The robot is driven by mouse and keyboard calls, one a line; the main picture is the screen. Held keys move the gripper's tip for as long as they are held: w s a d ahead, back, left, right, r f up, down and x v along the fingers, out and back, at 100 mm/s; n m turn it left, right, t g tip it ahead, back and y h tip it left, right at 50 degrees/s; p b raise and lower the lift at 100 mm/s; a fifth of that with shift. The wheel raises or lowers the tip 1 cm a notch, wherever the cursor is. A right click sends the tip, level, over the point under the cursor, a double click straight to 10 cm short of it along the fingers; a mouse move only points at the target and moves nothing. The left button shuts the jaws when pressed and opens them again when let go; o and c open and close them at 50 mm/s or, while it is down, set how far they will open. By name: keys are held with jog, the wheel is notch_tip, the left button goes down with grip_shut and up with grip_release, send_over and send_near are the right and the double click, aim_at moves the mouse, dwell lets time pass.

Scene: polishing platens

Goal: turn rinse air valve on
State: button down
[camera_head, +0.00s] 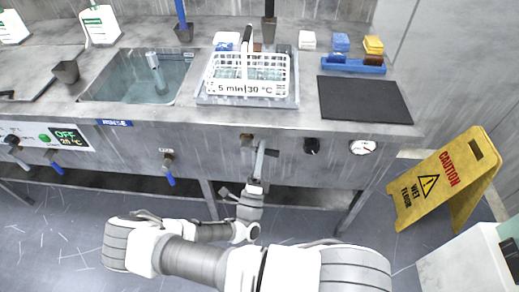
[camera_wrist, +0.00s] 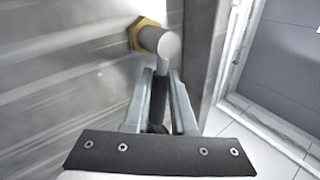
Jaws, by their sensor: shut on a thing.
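A valve (camera_head: 247,138) with a brass fitting sits on the grey front panel below the white basket, right of the RINSE label (camera_head: 115,123). In the wrist view the brass nut (camera_wrist: 143,33) and the round grey valve body (camera_wrist: 160,43) stick out of the panel. A narrow handle (camera_wrist: 162,68) leads down from the body, between my fingers. My gripper (camera_head: 259,151) is at the valve, just in front of the panel. In the wrist view my gripper (camera_wrist: 163,82) is shut on the handle, one finger on each side. The handle's far end is partly hidden between the fingers.
Other valves with blue handles (camera_head: 170,179) hang to the left. A black knob (camera_head: 312,145) and a gauge (camera_head: 363,147) are to the right. The white basket (camera_head: 246,89) stands on the counter above. A yellow caution sign (camera_head: 440,182) stands on the floor at right.

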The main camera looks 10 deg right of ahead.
jog(key=shift+r+n+y, duration=0.15)
jog(key=shift+n+y, duration=0.45)
jog(key=shift+n, duration=0.3)
jog(key=c, duration=1)
grip_release()
